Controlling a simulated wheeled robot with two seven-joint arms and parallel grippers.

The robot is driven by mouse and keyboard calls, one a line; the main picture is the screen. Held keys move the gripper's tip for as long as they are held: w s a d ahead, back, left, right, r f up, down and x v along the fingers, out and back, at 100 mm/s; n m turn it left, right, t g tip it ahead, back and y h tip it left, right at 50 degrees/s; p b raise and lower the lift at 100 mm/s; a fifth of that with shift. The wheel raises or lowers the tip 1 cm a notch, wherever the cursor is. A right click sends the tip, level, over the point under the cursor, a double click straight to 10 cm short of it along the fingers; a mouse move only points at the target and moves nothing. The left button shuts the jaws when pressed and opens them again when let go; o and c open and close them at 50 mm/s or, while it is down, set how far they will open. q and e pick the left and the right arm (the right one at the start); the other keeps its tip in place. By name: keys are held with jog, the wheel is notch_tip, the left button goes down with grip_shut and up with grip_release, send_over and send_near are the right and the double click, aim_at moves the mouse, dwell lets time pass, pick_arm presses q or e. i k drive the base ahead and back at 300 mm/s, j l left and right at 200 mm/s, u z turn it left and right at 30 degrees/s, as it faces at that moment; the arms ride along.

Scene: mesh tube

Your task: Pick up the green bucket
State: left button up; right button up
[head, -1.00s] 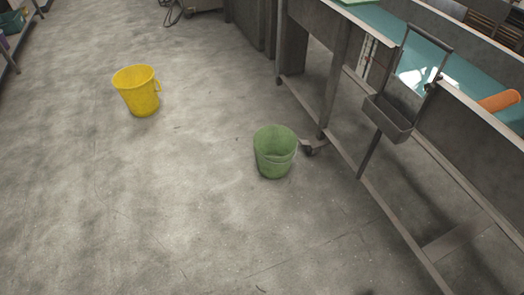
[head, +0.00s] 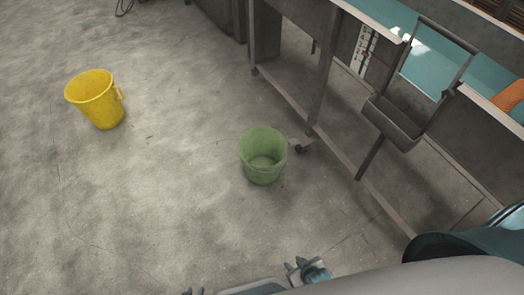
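The green bucket (head: 263,160) stands upright on the concrete floor near the middle of the head view, its open top facing up and its inside looking empty. Nothing touches it from my side. Part of what looks like my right gripper (head: 303,270) shows at the bottom edge, below the bucket in the picture and apart from it. Small dark tips at the bottom edge, further left, may be my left gripper (head: 193,291). Both are mostly cut off, so I cannot tell whether they are open or shut.
A yellow bucket (head: 97,100) stands on the floor to the left. A metal workbench frame (head: 318,85) with a caster (head: 300,148) stands close to the right of the green bucket.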

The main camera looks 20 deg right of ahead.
aim_at(262, 151)
jog(key=i+l, duration=0.35)
jog(key=l, duration=0.2)
jog(key=i+l, duration=0.4)
jog(key=l, duration=0.3)
jog(key=i+l, duration=0.1)
jog(key=l, duration=0.25)
